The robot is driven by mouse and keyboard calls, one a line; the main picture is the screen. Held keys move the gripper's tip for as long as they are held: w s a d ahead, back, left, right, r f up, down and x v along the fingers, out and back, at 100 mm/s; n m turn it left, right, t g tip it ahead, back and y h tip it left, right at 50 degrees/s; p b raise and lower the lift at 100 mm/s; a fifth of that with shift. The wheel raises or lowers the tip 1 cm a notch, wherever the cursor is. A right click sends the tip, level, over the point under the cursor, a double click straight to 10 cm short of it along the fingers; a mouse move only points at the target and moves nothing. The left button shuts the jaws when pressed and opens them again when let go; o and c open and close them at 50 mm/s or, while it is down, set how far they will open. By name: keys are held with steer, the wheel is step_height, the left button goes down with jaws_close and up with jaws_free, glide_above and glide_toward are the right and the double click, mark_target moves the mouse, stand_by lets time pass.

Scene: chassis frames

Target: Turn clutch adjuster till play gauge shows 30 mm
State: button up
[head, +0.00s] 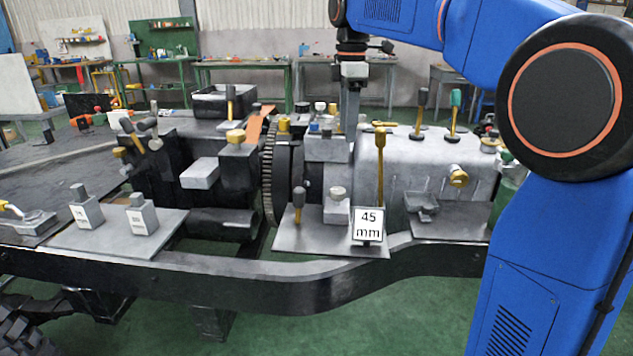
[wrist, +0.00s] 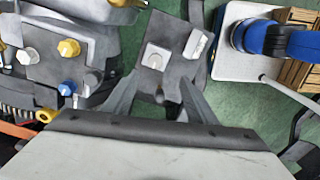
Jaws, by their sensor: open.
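The play gauge (head: 368,224) is a small white sign reading 45 mm at the front of a grey plate (head: 330,245). On that plate stand a grey block with a round knob (head: 337,205) and a short grey handle on a yellowish stem (head: 298,205). No label shows which part is the clutch adjuster. My gripper (head: 350,112) points down above the housing behind the plate. In the wrist view my gripper (wrist: 161,88) is open, its fingers spread and empty. A pale square-topped block (wrist: 155,57) and a small dark knob (wrist: 160,97) appear between or just beyond the fingers.
A tall yellow lever (head: 380,170) rises behind the gauge. A toothed flywheel (head: 269,172) stands to its left. Two labelled grey blocks sit on a left plate (head: 125,235). The chassis rail (head: 290,290) runs along the front, with open green floor below.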

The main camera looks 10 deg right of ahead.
steer(key=w+a, duration=0.1)
steer(key=w, duration=0.1)
glide_toward(338, 190)
steer(key=shift+n, duration=0.3)
step_height(338, 190, down, 8)
steer(key=shift+w+f, duration=0.1)
steer(key=shift+w, duration=0.1)
steer(key=c, duration=1.1)
